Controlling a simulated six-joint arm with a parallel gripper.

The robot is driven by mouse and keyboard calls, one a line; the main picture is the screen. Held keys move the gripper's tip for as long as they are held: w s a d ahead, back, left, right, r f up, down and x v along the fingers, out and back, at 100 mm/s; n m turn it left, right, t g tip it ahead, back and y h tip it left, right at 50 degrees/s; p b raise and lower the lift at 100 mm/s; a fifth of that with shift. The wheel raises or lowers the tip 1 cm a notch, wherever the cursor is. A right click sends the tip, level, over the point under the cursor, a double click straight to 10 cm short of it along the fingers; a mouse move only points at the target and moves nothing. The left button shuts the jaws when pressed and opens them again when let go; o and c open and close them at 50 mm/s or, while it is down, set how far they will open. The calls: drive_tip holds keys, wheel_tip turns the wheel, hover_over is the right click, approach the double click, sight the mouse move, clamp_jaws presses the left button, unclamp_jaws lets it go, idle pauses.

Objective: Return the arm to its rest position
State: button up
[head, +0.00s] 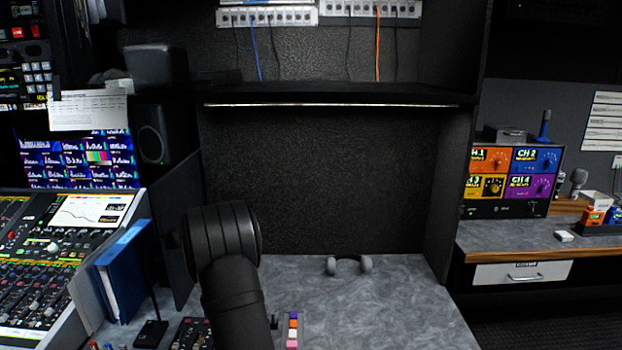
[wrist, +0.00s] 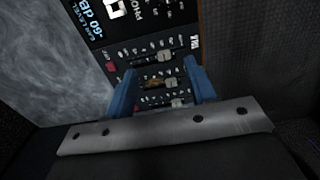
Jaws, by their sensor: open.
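My gripper shows in the wrist view (wrist: 160,76) as two blue fingers on a grey metal bar. The fingers are apart, with nothing visibly held between them. Beyond them is a dark control panel (wrist: 135,50) with white lettering, small knobs and several levers. I cannot tell whether the fingertips touch it. In the head view my black arm rises from the bottom, left of centre, over the counter, and the gripper is hidden behind it.
A grey counter (head: 390,305) holds grey headphones (head: 349,265) and a row of coloured blocks (head: 293,328). A blue binder (head: 124,272) and mixing console (head: 50,270) stand left of my arm. A shelf (head: 340,97) hangs above. The counter's right side is mostly clear.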

drive_tip(key=shift+a+f, duration=0.45)
drive_tip(key=shift+a, duration=0.35)
drive_tip(key=shift+a+f, duration=0.5)
drive_tip(key=shift+a, duration=0.3)
drive_tip(key=shift+a+f, duration=0.45)
drive_tip(key=shift+a, duration=0.35)
drive_tip(key=shift+o, duration=0.4)
drive_tip(key=o, duration=1)
drive_tip(key=s+r+m+t+y, duration=0.1)
drive_tip(key=s+r+m+t, duration=0.15)
drive_tip(key=r+m, duration=0.45)
drive_tip(key=s+r+m+t+y, duration=0.1)
drive_tip(key=s+r+m+t, duration=0.2)
drive_tip(key=m, duration=0.8)
wheel_tip(320, 180, down, 9)
drive_tip(key=w+a+g, duration=0.1)
drive_tip(key=w+a, duration=0.1)
drive_tip(key=shift+a, duration=0.4)
drive_tip(key=shift+g, duration=0.25)
drive_tip(key=v, duration=1)
drive_tip(key=shift+d+f, duration=0.1)
drive_tip(key=shift+d, duration=0.05)
